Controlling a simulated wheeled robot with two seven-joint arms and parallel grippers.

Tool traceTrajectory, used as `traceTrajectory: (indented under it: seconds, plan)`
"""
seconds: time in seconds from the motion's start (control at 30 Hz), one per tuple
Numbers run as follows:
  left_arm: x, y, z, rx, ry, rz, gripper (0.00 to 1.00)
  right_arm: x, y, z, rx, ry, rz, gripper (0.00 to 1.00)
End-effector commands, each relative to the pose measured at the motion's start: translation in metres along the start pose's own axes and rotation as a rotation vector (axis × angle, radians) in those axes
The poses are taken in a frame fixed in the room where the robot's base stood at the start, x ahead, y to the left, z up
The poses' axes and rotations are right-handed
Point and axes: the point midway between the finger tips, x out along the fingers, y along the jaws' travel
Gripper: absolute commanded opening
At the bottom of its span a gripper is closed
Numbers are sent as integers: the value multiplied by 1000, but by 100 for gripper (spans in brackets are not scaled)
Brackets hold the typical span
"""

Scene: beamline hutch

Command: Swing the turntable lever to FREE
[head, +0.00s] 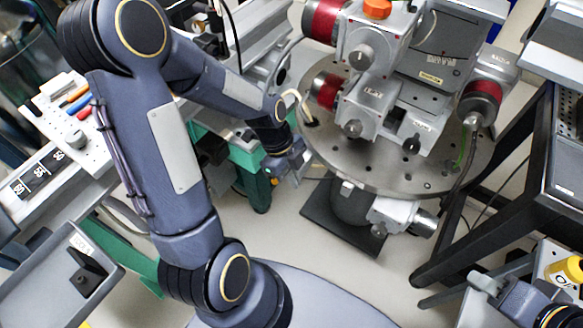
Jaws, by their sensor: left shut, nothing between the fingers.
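The turntable (330,152) is a round grey metal plate on a dark column, right of centre in the head view. A pale curved handle (297,104) with a dark foot stands at its left rim; it may be the lever, but no FREE mark is readable. My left gripper (301,163) is shut and empty, just off the turntable's left edge and below the handle, apart from it as far as I can tell. My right gripper (478,287) shows partly at the lower right; its finger opening is unclear.
Motor stages with red-banded ends (480,98) stand on the turntable. A black-framed table (533,205) is at the right. A green bench frame (243,157) is behind my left gripper. Clear floor lies below the turntable's left side.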

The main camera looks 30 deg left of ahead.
Motion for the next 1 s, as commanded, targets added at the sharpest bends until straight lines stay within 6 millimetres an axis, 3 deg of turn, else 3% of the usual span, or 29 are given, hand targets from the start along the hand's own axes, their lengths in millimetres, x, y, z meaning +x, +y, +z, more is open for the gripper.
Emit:
traceTrajectory:
  seconds: [0.1,0.23,1.0]
  plan:
    - [-5,-1,18,-7,-2,-6,0,0,0,0,0,0,0,36]
    - [-7,-1,27,-5,-1,-5,0,1,0,0,0,0,0,36]
    - [-9,0,34,50,-2,16,0,1,0,0,0,0,0,36]
